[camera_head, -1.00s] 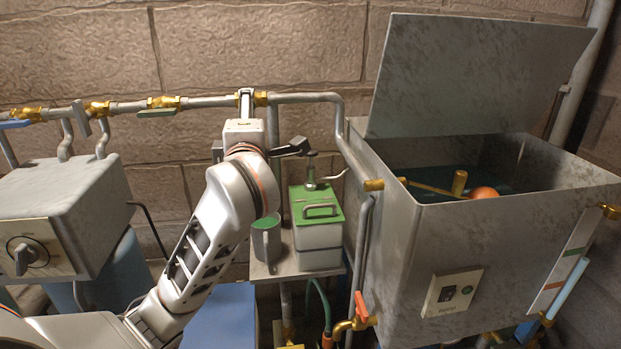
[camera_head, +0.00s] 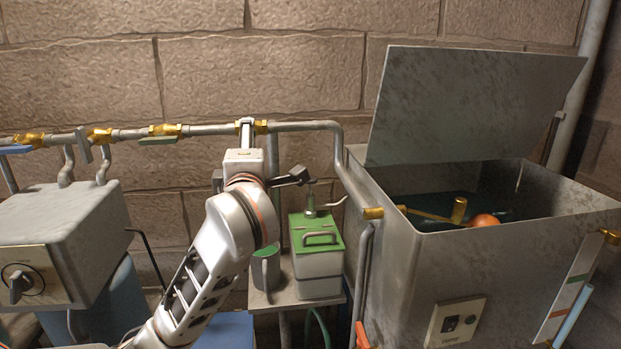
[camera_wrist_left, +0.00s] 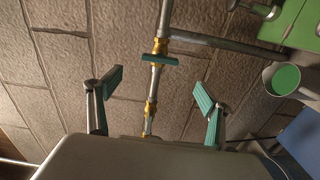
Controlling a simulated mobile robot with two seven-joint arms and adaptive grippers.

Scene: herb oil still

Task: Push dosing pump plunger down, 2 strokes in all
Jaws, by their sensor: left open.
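The dosing pump (camera_head: 311,203) is a grey metal body with a thin upright plunger and a side spout. It stands on a white container (camera_head: 318,263) with a green lid (camera_head: 309,227). The plunger's small top shows just right of my left gripper (camera_head: 296,177), whose dark fingers are at about its height in the head view. I cannot tell whether they touch. In the wrist view my left gripper (camera_wrist_left: 157,98) is open and empty, its teal-padded fingers wide apart. The green lid shows at that view's upper right (camera_wrist_left: 296,22); the plunger is not visible there. My right gripper is not in view.
A grey cup (camera_head: 266,271) with green inside stands left of the container on a small shelf (camera_head: 262,301). A large open metal tank (camera_head: 405,270) is close on the right. A pipe (camera_head: 210,129) with brass fittings runs along the wall behind.

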